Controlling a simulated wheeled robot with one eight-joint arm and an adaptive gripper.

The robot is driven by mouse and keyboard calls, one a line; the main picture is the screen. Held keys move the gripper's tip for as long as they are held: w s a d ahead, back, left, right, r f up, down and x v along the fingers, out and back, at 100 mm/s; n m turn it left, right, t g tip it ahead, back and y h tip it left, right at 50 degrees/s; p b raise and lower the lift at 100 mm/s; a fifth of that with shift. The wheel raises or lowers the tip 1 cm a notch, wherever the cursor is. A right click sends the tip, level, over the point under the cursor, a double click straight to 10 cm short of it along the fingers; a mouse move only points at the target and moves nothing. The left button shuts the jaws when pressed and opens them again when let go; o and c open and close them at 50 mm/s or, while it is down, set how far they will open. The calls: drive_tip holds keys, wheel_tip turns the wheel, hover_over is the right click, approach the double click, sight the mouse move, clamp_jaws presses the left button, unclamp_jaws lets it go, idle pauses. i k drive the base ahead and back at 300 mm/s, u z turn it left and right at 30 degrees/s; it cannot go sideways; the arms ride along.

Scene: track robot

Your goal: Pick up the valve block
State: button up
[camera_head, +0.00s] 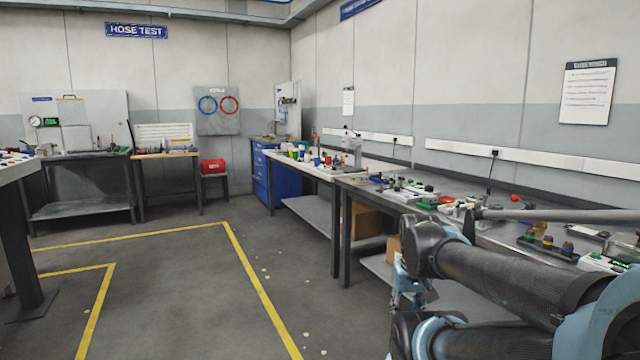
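I cannot single out the valve block for certain. A dark block with red, amber and blue caps (546,245) lies on the right-hand grey bench, partly behind my arm. Other small parts lie further along the same bench, too small to tell apart. My dark and light-blue arm fills the lower right. What looks like part of my gripper (406,286) shows left of the arm, in front of the bench's edge and apart from the bench parts. Its fingers are mostly hidden, so its opening cannot be judged.
The cluttered grey bench (357,185) runs along the right wall. Cardboard boxes (362,220) sit on its lower shelf. A blue drawer cabinet (263,180) and a red box (213,166) stand at the back. A table edge is at far left. The yellow-marked floor between is clear.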

sight(361, 179)
drive_tip(key=u, duration=0.4)
drive_tip(key=i, duration=2.05)
drive_tip(key=z, duration=0.75)
drive_tip(key=i, duration=0.35)
drive_tip(key=z, duration=0.4)
